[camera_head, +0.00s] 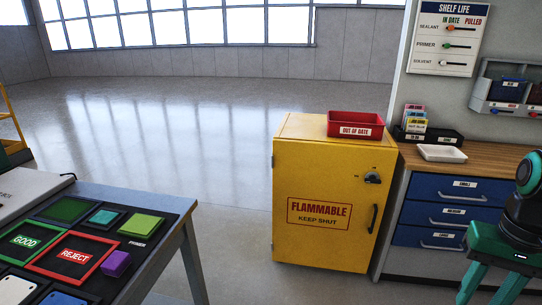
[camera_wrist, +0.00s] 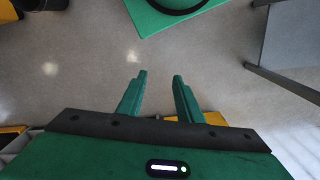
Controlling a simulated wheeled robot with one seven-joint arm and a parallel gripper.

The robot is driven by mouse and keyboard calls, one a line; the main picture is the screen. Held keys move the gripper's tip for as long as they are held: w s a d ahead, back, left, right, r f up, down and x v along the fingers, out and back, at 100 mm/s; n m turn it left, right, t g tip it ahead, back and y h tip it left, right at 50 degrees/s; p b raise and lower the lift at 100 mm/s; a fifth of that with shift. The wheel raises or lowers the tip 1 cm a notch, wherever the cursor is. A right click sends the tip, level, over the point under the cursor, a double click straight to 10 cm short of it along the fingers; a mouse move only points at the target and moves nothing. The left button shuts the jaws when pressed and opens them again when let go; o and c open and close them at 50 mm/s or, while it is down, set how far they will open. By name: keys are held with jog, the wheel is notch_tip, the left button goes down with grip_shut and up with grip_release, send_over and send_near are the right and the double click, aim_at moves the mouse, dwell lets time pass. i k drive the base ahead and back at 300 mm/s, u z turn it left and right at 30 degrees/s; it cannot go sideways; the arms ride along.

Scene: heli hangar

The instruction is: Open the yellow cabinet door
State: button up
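The yellow cabinet (camera_head: 300,160) stands on the floor in the middle of the head view. Its door (camera_head: 322,235) faces me, carries a FLAMMABLE KEEP SHUT sign, and looks shut. A black handle (camera_head: 373,219) is on the door's right side, with a dark latch (camera_head: 372,178) above it. My green gripper (camera_head: 488,290) is at the lower right of the head view, to the right of the cabinet and apart from it. In the wrist view my gripper (camera_wrist: 159,75) points over bare floor, fingers apart with nothing between them.
A red OUT OF DATE bin (camera_head: 355,124) sits on top of the cabinet. A workbench with blue drawers (camera_head: 447,214) adjoins it on the right, bearing a white tray (camera_head: 442,153). A table with coloured pads (camera_head: 150,200) stands at left. Floor (camera_head: 235,225) left of the cabinet is clear.

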aim_at(325, 215)
jog(key=k, duration=0.6)
jog(key=z, duration=0.55)
jog(key=i, duration=1.85)
jog(key=u, duration=0.55)
